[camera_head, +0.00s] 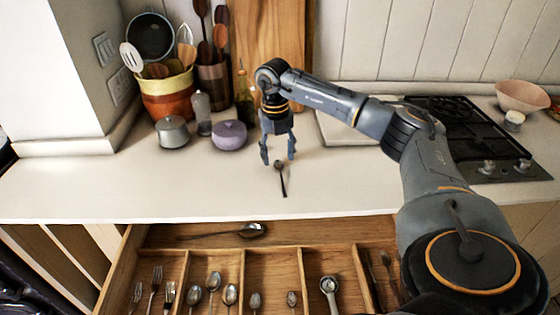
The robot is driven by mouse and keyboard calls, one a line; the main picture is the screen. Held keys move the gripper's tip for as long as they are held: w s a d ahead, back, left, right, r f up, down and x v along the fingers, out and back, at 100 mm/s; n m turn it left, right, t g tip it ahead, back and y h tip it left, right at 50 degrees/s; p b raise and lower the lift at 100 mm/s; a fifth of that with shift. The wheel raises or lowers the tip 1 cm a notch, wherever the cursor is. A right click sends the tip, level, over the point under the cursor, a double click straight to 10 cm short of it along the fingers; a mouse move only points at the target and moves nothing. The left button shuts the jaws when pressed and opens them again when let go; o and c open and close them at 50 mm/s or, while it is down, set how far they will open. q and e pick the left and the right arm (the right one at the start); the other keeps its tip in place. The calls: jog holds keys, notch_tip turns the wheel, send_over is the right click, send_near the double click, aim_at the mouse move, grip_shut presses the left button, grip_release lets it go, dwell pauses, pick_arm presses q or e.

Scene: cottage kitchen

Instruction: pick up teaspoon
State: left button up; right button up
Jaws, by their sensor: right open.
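A small dark spoon (282,178), which looks like a teaspoon, lies on the white countertop with its bowl toward the back and its handle toward the front edge. My right gripper (278,158) points down over the spoon's bowl end, with its fingers spread to either side. It is open and nothing is held in it. Whether the fingertips touch the counter cannot be told. My left gripper is not in the view.
Below the counter (90,189), an open wooden drawer (175,262) holds several spoons and forks in compartments, with a larger spoon (250,230) across its back. A grey pot (172,132), a purple pot (229,135) and bottles stand behind left. A gas hob (470,140) is right.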

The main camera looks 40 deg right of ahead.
notch_tip(320, 180, down, 2)
jog(key=shift+d+f, duration=0.15)
jog(key=c, duration=1)
